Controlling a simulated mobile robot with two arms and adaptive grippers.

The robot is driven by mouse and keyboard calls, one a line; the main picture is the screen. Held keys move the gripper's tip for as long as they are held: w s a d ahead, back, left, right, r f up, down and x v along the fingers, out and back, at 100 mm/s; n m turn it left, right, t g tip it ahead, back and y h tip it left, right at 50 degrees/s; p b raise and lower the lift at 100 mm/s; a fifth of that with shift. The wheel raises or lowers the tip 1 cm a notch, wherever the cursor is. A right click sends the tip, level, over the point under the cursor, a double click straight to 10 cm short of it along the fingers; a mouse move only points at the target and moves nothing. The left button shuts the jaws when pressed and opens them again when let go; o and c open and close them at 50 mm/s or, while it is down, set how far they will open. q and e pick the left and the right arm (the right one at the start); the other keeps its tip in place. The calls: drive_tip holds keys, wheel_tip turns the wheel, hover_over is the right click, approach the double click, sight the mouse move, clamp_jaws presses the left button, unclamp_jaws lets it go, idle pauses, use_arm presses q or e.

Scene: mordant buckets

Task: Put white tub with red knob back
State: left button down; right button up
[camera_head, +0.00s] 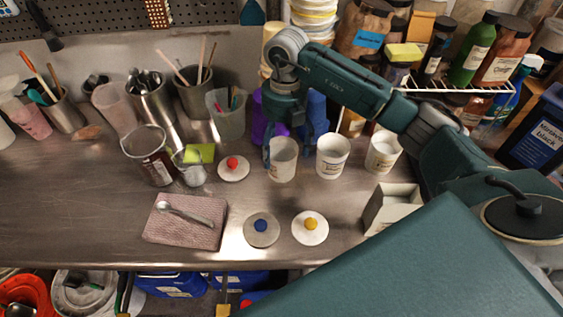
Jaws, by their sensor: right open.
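A round white lid with a red knob (233,168) lies flat on the steel bench. Three white tubs stand in a row to its right: the left tub (283,162), the middle tub (332,157) and the right tub (383,153). No lid shows on any of them. My right gripper (286,148) points down at the left tub, open, with its fingers around the tub's upper part; contact cannot be told. A lid with a blue knob (261,228) and one with a yellow knob (309,226) lie nearer the front. My left gripper is not in view.
A pink cloth with a spoon (187,221) lies at front left. A small metal pot (193,173) and a tall metal cup (149,158) stand left of the red-knobbed lid. An open box (389,207) stands at right. Containers and jars crowd the back.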

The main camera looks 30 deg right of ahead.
drive_tip(key=r, duration=0.3)
drive_tip(key=r+b, duration=0.1)
drive_tip(key=r, duration=0.2)
drive_tip(key=shift+w+d, duration=0.1)
drive_tip(key=shift+d, duration=0.1)
